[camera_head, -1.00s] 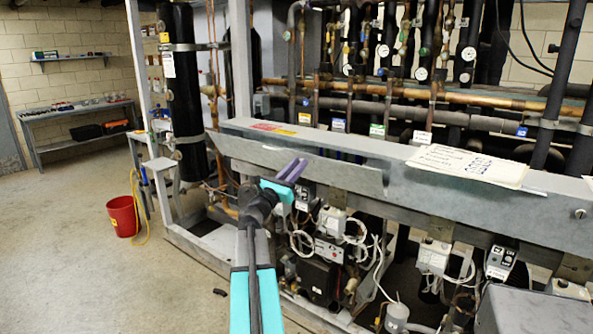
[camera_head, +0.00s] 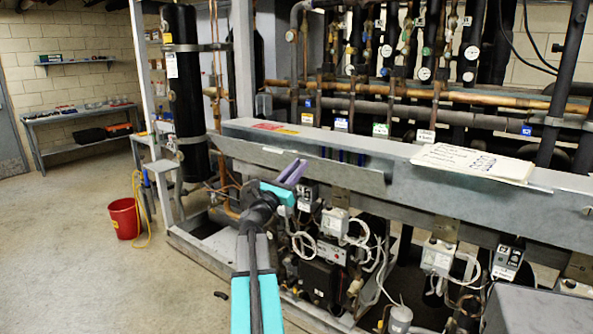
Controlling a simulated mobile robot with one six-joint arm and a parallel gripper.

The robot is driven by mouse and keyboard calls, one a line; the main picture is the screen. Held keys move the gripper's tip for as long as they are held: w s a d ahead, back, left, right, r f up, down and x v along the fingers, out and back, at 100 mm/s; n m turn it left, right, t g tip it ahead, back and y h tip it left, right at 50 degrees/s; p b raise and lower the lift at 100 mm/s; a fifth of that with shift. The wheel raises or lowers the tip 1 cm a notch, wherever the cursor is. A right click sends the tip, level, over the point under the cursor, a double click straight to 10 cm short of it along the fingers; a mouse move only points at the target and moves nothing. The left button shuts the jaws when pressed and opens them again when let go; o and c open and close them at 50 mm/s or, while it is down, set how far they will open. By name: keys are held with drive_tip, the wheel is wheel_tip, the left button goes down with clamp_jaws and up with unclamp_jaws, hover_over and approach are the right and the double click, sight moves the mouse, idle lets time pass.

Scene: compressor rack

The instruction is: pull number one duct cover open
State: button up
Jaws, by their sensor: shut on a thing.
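The long grey metal duct (camera_head: 470,195) runs across the rack from centre left to the right edge. The number one duct cover (camera_head: 345,178) is the grey panel on the front of its left part. The exact contact between the fingers and the edge is too small to see clearly.
Papers (camera_head: 473,162) lie on top of the duct. Below it are white control boxes (camera_head: 333,223) and loose cables. A grey box (camera_head: 535,308) stands at lower right. A red bucket (camera_head: 124,218) stands on the left floor, which is otherwise mostly clear.

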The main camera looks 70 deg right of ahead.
drive_tip(key=shift+w+a+f+h+b, duration=0.6)
drive_tip(key=shift+a+f+b, duration=0.15)
drive_tip(key=shift+b, duration=1.8)
drive_tip(key=o, duration=0.8)
drive_tip(key=shift+s, duration=0.2)
drive_tip(key=a+r+p, duration=0.1)
drive_tip(key=a, duration=0.2)
drive_tip(key=w+a+r+p, duration=0.1)
drive_tip(key=a+r+p, duration=0.1)
drive_tip(key=w+a+r+p, duration=0.1)
drive_tip(key=a+r, duration=0.1)
drive_tip(key=a, duration=0.1)
drive_tip(key=shift+a, duration=0.35)
idle(0.3)
